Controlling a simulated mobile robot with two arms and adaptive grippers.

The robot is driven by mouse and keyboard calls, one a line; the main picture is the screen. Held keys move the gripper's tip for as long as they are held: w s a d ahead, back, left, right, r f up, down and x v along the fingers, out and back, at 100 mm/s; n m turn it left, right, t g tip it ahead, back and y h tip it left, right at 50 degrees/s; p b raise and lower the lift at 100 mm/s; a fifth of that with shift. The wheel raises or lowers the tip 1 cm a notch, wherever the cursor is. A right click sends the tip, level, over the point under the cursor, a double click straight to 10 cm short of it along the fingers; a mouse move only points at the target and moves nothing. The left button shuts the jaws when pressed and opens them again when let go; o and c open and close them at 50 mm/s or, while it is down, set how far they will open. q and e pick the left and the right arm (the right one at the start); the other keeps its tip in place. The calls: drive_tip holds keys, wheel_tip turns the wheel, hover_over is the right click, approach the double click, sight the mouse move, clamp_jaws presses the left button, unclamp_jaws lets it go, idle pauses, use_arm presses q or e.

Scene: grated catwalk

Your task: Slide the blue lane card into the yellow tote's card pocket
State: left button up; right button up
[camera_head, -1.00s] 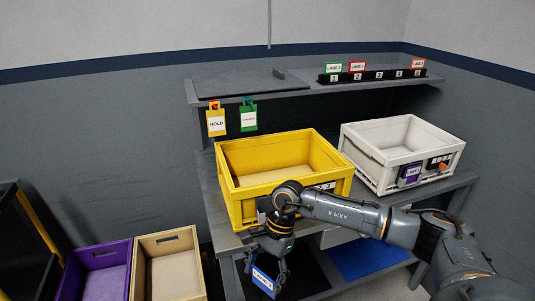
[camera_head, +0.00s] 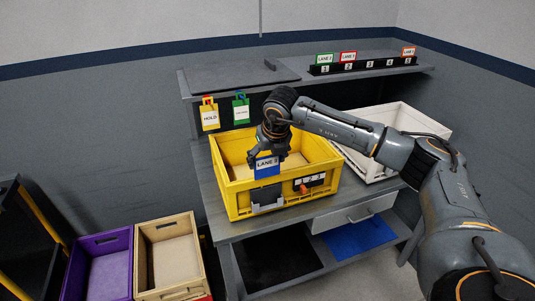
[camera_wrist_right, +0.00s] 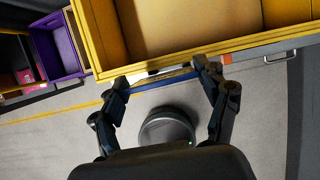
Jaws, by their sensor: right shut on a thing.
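The yellow tote (camera_head: 233,198) stands on the grey bench; its near rim also shows in the wrist view (camera_wrist_right: 190,55). A dark grey card pocket (camera_head: 268,199) is on the left part of its front wall. My right gripper (camera_head: 267,153) points down over the front rim, shut on the blue lane card (camera_head: 266,168). The card is nearly upright, label facing me, just above the pocket and apart from it in the head view. In the wrist view the card (camera_wrist_right: 160,80) spans edge-on between the fingertips, close to the tote's rim. My left gripper is out of view.
A white tote (camera_head: 425,120) stands to the right, partly hidden by my arm. HOLD (camera_head: 209,116) and green (camera_head: 241,110) tags hang from the shelf. A card rack (camera_head: 365,66) is on the shelf. Purple (camera_head: 85,268) and tan (camera_head: 170,258) bins stand lower left.

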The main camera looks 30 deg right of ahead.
sight(268, 172)
drive_tip(key=shift+d+f, duration=0.1)
drive_tip(key=shift+f+b, duration=1.2)
drive_tip(key=shift+f, duration=1)
drive_tip(key=shift+b, duration=0.45)
drive_tip(key=shift+f, duration=0.15)
drive_tip(key=shift+f+b, duration=0.5)
drive_tip(key=shift+b, duration=0.05)
drive_tip(key=shift+r, duration=0.1)
drive_tip(key=o, duration=1.1)
